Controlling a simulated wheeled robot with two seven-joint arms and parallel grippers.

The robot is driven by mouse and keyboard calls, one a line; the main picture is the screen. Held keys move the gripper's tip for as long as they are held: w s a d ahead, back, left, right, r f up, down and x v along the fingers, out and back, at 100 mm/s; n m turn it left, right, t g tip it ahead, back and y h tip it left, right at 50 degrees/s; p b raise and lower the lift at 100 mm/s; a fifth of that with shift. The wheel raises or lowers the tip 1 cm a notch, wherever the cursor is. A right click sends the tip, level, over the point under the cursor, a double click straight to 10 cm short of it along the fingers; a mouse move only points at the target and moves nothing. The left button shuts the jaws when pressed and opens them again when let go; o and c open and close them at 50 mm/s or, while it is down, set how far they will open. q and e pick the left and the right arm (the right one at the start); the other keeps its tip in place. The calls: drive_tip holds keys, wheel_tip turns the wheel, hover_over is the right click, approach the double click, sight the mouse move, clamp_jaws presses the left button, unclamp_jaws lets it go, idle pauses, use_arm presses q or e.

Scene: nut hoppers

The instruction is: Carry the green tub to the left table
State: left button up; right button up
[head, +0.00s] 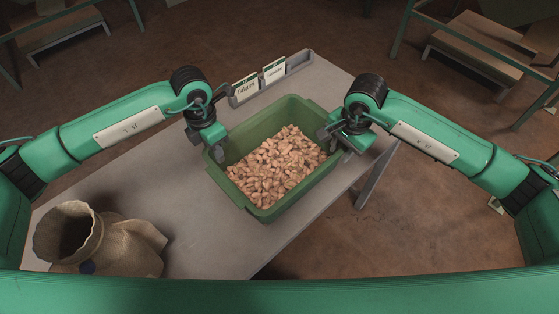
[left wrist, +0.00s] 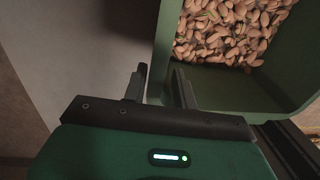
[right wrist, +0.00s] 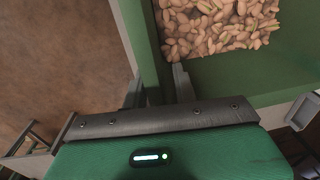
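The green tub (head: 262,128), filled with pinkish-tan nuts (head: 275,168), is over the right part of a grey table (head: 215,235). I cannot tell whether its base touches the tabletop. My left gripper (head: 213,143) is at the tub's left wall. In the left wrist view its fingers (left wrist: 158,84) sit close on either side of that wall (left wrist: 230,82). My right gripper (head: 338,135) is at the opposite wall. In the right wrist view its fingers (right wrist: 158,88) straddle the rim closely. Both look shut on the tub.
An open beige sack (head: 120,245) stands at the table's near left. A grey rack (head: 300,60) with two label cards stands along the far edge. Bare tabletop lies left of the tub. Benches and green frames stand on the brown floor beyond.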

use_arm(q)
drive_tip(key=shift+f, duration=0.7)
use_arm(e)
drive_tip(key=shift+a+f, duration=0.1)
drive_tip(key=shift+f, duration=0.6)
use_arm(q)
drive_tip(key=shift+s, duration=0.1)
drive_tip(key=shift+c, duration=0.5)
use_arm(e)
drive_tip(key=shift+c, duration=0.5)
use_arm(q)
drive_tip(key=shift+d, duration=0.1)
clamp_jaws()
use_arm(e)
clamp_jaws()
